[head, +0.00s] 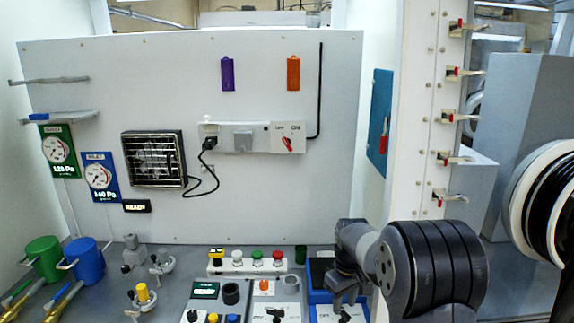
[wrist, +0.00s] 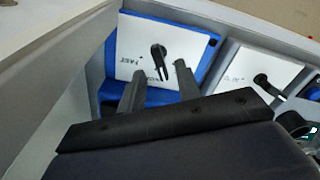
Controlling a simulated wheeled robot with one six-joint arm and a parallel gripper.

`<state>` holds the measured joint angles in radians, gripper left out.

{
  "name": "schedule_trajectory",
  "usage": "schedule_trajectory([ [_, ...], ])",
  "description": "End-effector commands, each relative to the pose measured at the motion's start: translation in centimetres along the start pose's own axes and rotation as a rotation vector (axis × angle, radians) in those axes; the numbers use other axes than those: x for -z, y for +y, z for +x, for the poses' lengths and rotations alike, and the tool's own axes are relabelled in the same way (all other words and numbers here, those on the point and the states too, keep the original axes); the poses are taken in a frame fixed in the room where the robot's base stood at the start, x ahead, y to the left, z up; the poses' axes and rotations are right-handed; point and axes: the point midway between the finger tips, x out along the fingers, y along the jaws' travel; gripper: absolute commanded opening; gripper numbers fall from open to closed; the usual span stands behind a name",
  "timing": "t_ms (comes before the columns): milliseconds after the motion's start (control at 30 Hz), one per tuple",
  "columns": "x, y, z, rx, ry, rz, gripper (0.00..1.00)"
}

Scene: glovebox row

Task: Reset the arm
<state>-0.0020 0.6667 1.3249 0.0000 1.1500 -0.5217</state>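My arm reaches in from the right of the head view, and my gripper (head: 346,296) points down over a blue box with a white top (head: 322,312) at the counter's right end. In the wrist view my gripper (wrist: 158,82) has its two grey fingers spread apart, with nothing held between them. Beyond the fingertips is the blue-edged white panel (wrist: 190,48) with a black lever knob (wrist: 158,60) and partly readable lettering. The knob appears between the fingers in the picture; I cannot tell how far beyond them it is.
A second white panel with a black knob (wrist: 266,86) lies to the right in the wrist view. A white post with several red-tipped switches (head: 455,118) stands close to my arm.

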Motion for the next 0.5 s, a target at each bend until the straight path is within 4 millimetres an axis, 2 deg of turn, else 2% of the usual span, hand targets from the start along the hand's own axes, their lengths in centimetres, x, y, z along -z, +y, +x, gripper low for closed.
schedule_trajectory([
  [167,-0.1,0.0,2.3,0.001,-0.002,0.0,0.33],
  [500,0.0,0.0,2.2,0.0,0.0,0.05,0.33],
])
